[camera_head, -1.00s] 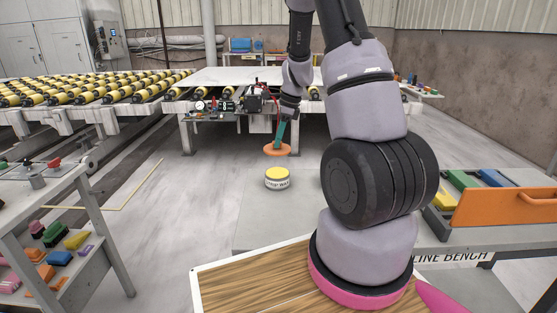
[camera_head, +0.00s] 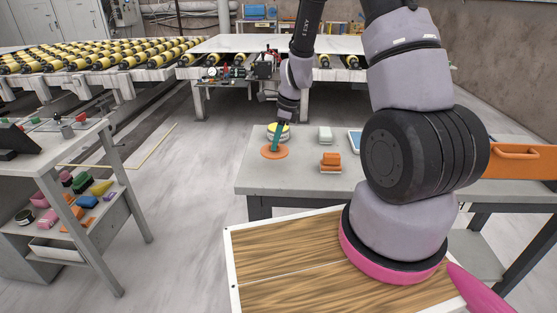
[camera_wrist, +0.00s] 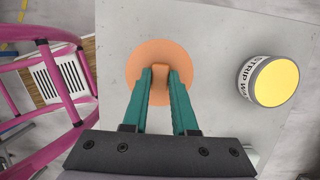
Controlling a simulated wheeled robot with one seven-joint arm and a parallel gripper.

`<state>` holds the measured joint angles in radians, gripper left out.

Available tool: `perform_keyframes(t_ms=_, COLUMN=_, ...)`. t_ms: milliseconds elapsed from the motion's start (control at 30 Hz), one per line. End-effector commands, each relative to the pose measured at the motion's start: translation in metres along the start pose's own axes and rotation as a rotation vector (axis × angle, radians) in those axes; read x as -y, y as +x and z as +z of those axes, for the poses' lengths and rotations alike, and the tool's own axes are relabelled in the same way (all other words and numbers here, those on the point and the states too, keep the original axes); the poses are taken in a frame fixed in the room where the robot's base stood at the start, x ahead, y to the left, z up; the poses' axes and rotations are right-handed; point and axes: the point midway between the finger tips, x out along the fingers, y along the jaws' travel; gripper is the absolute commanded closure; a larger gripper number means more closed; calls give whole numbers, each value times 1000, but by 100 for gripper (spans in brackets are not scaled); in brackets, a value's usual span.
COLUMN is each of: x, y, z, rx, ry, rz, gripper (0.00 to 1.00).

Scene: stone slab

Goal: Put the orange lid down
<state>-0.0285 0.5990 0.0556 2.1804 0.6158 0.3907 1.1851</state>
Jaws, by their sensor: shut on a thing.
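The orange lid (camera_head: 274,152) is a flat disc with a raised knob in the middle. In the wrist view, the lid (camera_wrist: 147,62) lies between and beyond the green fingers of my gripper (camera_wrist: 160,75), which are shut on its knob. In the head view my gripper (camera_head: 277,141) is above the lid, near the left end of the grey bench top (camera_head: 262,181). I cannot tell whether the lid touches the bench. A round tin with a yellow top and a "STRIP" label (camera_wrist: 269,82) stands to its right in the wrist view; the tin (camera_head: 284,128) is partly behind my gripper in the head view.
A shelved side table (camera_head: 60,150) stands at left. The bench's front left corner is bare.

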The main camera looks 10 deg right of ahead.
Motion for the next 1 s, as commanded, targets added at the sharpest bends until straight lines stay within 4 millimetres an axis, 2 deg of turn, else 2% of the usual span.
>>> perform_keyframes(t_ms=400, x=0, y=50, z=-14, rx=0, ry=2, rz=1, gripper=100)
perform_keyframes(t_ms=833, x=0, y=56, z=-16, rx=1, ry=-1, rz=0, gripper=100)
perform_keyframes(t_ms=867, x=0, y=56, z=-15, rx=1, ry=-1, rz=-1, gripper=66)
perform_keyframes(t_ms=900, x=0, y=56, z=-15, rx=1, ry=-1, rz=-1, gripper=51)
perform_keyframes(t_ms=933, x=0, y=56, z=-15, rx=1, ry=-1, rz=-1, gripper=44)
perform_keyframes(t_ms=1000, x=0, y=56, z=-15, rx=1, ry=-1, rz=-1, gripper=44)
